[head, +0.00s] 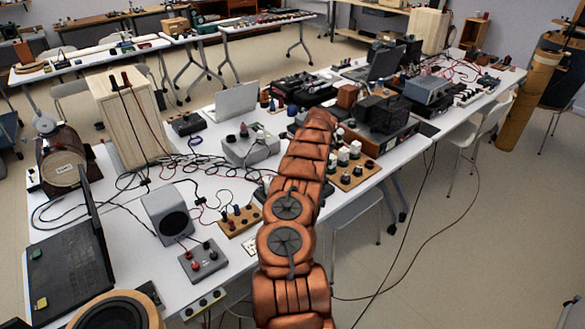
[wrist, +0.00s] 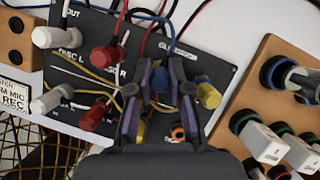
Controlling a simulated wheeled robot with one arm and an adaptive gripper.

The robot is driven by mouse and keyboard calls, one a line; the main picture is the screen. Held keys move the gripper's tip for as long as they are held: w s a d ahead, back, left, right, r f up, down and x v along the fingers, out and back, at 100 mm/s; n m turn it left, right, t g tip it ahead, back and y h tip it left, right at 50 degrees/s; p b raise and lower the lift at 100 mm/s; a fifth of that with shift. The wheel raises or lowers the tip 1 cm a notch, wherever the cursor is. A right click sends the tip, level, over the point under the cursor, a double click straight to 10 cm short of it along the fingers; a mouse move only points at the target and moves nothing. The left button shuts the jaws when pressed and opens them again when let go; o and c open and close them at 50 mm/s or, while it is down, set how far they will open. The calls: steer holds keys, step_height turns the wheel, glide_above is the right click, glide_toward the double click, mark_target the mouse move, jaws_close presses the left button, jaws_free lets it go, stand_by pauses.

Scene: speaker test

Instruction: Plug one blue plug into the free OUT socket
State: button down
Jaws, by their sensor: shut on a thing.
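In the wrist view my gripper (wrist: 160,82) is shut on a blue plug (wrist: 160,79), which sits between the two fingertips over a black panel (wrist: 218,48). I cannot tell whether this plug is seated or clear of the panel. Another blue plug (wrist: 188,90) shows just right of the right finger, beside a yellow plug (wrist: 208,92). The panel carries an OUT label (wrist: 73,14) at upper left, near a white plug (wrist: 55,37). The free OUT socket cannot be made out. An orange-ringed socket (wrist: 178,132) shows between the fingers. In the head view my arm hides the gripper.
Red plugs (wrist: 104,57) and cables crowd the panel's left side. A wooden board (wrist: 262,85) with several white plugs (wrist: 262,140) lies to the right. In the head view the white table (head: 130,240) holds a laptop (head: 70,260), a speaker (head: 167,215) and loose cables.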

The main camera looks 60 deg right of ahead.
steer(key=shift+f, duration=0.45)
steer(key=c, duration=1)
jaws_free()
steer(key=shift+r, duration=0.1)
steer(key=shift+r+p, duration=0.8)
steer(key=shift+r, duration=2.85)
